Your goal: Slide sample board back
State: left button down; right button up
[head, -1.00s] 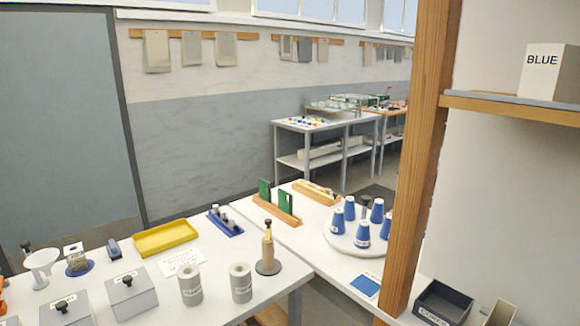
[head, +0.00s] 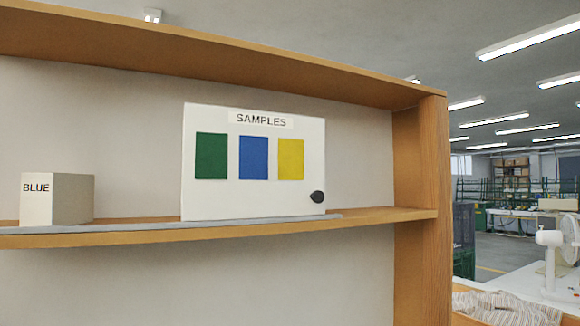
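The sample board (head: 255,203) is a white panel marked "SAMPLES" with green, blue and yellow swatches in a row. It stands upright on the wooden shelf (head: 380,222), at the middle of the head view. A dark round knob (head: 317,197) sits at its lower right corner. A grey rail strip (head: 150,227) runs along the shelf's front edge below the board. Neither of my grippers shows in this view.
A pale box marked "BLUE" (head: 72,200) stands on the shelf at left, with a gap of bare shelf before the board. The shelf's wooden upright (head: 422,160) is right of the board. Beyond it are a white fan (head: 553,250) and striped cloth (head: 505,306).

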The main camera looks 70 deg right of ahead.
aim_at(237, 163)
jog(key=z, duration=2.1)
